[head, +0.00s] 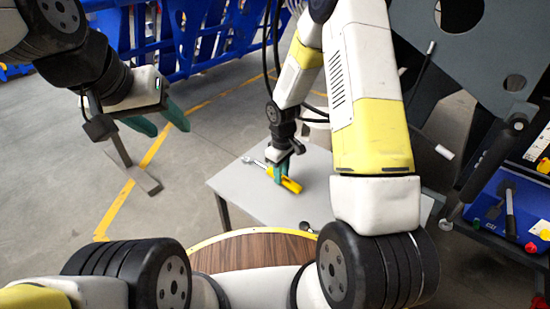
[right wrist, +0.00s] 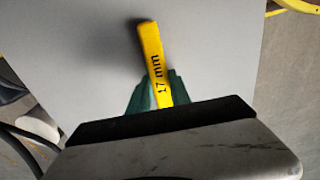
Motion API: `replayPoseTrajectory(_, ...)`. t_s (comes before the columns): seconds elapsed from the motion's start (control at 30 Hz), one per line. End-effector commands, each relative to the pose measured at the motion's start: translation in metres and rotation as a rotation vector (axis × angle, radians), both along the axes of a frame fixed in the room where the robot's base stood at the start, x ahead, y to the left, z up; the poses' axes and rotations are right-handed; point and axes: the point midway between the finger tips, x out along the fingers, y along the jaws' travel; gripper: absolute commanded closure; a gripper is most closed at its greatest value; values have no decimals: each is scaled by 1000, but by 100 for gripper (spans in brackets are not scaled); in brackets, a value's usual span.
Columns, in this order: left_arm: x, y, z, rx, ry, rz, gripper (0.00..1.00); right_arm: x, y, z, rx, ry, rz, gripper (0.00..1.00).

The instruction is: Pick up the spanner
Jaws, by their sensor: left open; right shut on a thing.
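The spanner has a yellow handle (head: 291,184) and a bare metal end (head: 252,162), which points left in the head view. My right gripper (head: 280,173) points down with its green fingers closed around the spanner near the middle. In the right wrist view the yellow handle (right wrist: 152,50), marked "17 mm", sticks out past the green fingers (right wrist: 155,92). I cannot tell if the spanner touches the grey table (head: 235,187) or is just above it. My left gripper (head: 159,119) is open and empty, well left of the table and over the floor.
A small dark object (head: 307,227) lies at the table's near edge. Blue racks (head: 180,40) stand behind. A large grey panel (head: 470,50) and a blue case (head: 505,205) are at the right.

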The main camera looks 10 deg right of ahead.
Motion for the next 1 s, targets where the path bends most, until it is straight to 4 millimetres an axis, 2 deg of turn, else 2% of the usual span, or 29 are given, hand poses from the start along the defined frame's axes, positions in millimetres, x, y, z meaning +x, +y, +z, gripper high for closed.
replayPoseTrajectory(0.17,0,0,0,0,0,0,50,1,0,11,1,-4,-1,100)
replayPoseTrajectory(0.37,0,0,0,0,0,0,50,1,0,38,1,-4,-2,100)
replayPoseTrajectory(0.8,0,0,0,0,0,0,50,-77,-73,45,-1,1,-5,100)
replayPoseTrajectory(1.0,0,0,0,0,0,0,50,-103,-97,48,-1,1,-4,100)
